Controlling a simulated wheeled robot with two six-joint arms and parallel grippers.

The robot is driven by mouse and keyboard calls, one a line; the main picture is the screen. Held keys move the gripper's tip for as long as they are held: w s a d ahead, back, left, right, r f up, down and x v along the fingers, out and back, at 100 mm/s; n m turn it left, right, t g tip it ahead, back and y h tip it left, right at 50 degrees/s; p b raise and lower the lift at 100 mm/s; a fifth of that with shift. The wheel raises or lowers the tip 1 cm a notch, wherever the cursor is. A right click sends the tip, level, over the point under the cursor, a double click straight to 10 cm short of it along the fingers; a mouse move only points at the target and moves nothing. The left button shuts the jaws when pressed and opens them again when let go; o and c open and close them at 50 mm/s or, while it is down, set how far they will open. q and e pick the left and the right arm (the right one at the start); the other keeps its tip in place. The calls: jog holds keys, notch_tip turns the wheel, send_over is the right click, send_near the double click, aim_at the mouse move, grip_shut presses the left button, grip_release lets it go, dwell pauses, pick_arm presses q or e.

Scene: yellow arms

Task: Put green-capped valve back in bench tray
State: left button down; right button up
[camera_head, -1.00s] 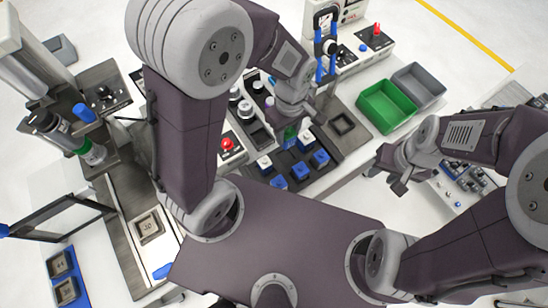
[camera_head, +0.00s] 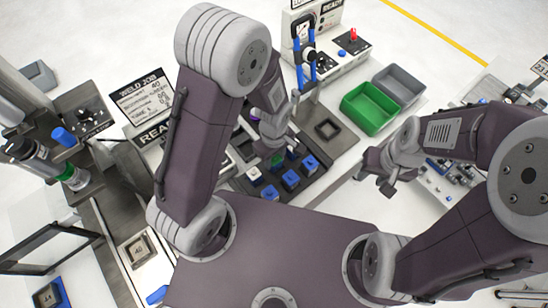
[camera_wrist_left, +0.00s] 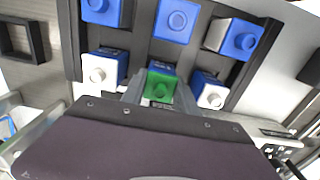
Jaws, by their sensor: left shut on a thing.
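The green-capped valve (camera_wrist_left: 158,85) is between the fingers of my left gripper (camera_wrist_left: 158,92) in the left wrist view, with its green cap towards the camera. In the head view my left gripper (camera_head: 276,155) is over the dark bench tray (camera_head: 238,186), and only a bit of green shows there. The tray (camera_wrist_left: 69,35) holds blue-capped valves (camera_wrist_left: 176,20) and white-capped valves (camera_wrist_left: 103,70). The green valve sits between two white-capped ones; whether its base touches the tray is hidden. My right gripper (camera_head: 376,180) appears open and empty, away from the tray.
A green bin (camera_head: 369,108) and a grey bin (camera_head: 400,85) stand right of the tray. A square dark fixture (camera_head: 327,129) lies between. A blue-handled clamp device (camera_head: 305,60) stands behind, and a weld screen (camera_head: 146,101) stands left.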

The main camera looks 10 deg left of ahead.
pick_arm(q)
jog(key=shift+f, duration=0.15)
jog(key=c, duration=0.9)
grip_release()
jog(key=shift+d, duration=0.15)
jog(key=shift+r, duration=0.45)
notch_tip(320, 180, up, 12)
jog(key=f+p, duration=0.1)
jog(key=p, duration=0.1)
jog(key=s+a+m, duration=0.1)
jog(key=a+m, duration=0.2)
jog(key=s+a+m, duration=0.1)
jog(key=a+m, duration=0.1)
jog(key=m, duration=0.1)
jog(key=s+a+f+m+t, duration=0.1)
jog(key=a+m, duration=0.2)
jog(key=m, duration=0.1)
jog(key=shift+s+a, duration=0.25)
jog(key=shift+a, duration=0.1)
